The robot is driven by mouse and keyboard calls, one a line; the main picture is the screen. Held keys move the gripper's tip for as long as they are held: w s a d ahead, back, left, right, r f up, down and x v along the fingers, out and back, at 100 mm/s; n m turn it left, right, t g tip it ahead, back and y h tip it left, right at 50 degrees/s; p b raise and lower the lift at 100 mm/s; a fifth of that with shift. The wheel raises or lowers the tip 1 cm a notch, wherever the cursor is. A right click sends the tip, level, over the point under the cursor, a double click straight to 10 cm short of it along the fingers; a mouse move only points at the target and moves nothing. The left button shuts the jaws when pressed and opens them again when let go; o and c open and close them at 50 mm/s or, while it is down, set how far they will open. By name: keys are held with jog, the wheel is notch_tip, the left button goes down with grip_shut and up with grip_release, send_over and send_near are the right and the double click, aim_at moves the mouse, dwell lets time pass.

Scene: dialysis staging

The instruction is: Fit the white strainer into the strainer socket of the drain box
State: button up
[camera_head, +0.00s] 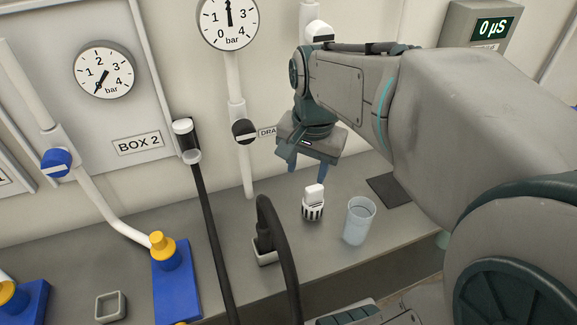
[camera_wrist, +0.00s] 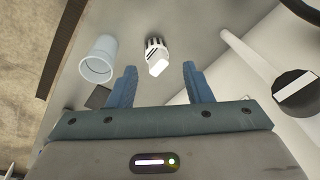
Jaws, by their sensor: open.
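The white strainer (camera_head: 313,204) stands upright on the grey counter, with a slotted lower part and a plain white block on top. It also shows in the wrist view (camera_wrist: 156,57), ahead of the space between my fingers. My gripper (camera_head: 307,168) is open and empty, above the strainer and apart from it. In the wrist view both blue fingers of my gripper (camera_wrist: 159,80) are spread wide. A small grey box (camera_head: 265,252) with a black hose in it stands left of the strainer. I cannot tell which thing is the drain box; a label partly reading "DRA" (camera_head: 267,131) is on the wall.
A clear cup (camera_head: 359,220) stands close to the right of the strainer. A dark flat pad (camera_head: 389,190) lies behind it. Black hoses (camera_head: 207,230) and a white wall pipe (camera_head: 245,165) rise at the left. A small open square socket (camera_head: 110,306) sits at the front left.

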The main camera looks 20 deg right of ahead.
jog(key=w+d+m+g+b, duration=0.2)
jog(key=w+d+m, duration=0.35)
jog(key=m, duration=0.35)
send_over(315, 187)
jog(key=f, duration=0.9)
jog(key=shift+w+d+b, duration=0.1)
jog(key=shift+w+b, duration=0.15)
jog(key=shift+b, duration=0.1)
jog(key=f, duration=0.5)
jog(key=shift+s+f, duration=0.2)
grip_shut()
